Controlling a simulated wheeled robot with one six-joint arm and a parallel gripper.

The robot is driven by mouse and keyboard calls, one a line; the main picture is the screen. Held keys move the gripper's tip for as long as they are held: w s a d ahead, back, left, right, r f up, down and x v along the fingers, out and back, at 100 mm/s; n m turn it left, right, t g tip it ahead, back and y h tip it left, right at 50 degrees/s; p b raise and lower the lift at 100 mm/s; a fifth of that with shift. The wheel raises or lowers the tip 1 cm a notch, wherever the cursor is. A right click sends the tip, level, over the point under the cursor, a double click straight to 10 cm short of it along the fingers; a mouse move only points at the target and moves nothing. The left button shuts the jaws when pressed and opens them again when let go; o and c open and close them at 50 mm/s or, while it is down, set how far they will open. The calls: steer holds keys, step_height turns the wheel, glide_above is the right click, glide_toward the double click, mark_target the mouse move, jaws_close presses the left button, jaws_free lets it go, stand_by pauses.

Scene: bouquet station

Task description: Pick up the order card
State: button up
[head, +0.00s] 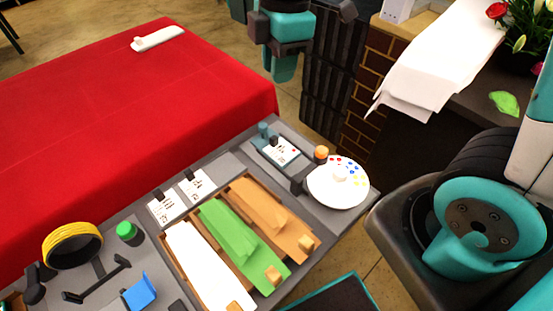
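A small white card with writing and a red mark (284,151) lies in a dark and teal holder at the far right part of the grey station top. Two other white cards with dark print, one left (166,206) and one right (198,185), lie side by side behind the wooden trays. I cannot tell from the print which is the order card. The teal and dark end of my arm, with my gripper (285,68), hangs at the top centre, apart from and beyond the cards. Its fingers are not clear enough to tell open from shut.
Wooden trays hold white, green (228,230) and orange wrapped sheets. A white paint palette (340,182) and an orange knob (321,152) stand right of the card holder. A yellow tape roll (72,245) is at left. The red table (130,120) behind is mostly clear.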

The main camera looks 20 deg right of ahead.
steer(key=w+d+f+n+h+b, duration=0.1)
steer(key=w+f+n, duration=0.2)
steer(key=w+f, duration=0.15)
glide_above(275, 137)
step_height(275, 137, down, 11)
steer(key=shift+d+r, duration=0.1)
steer(key=shift+f+p, duration=0.3)
steer(key=shift+f, duration=2.8)
jaws_close()
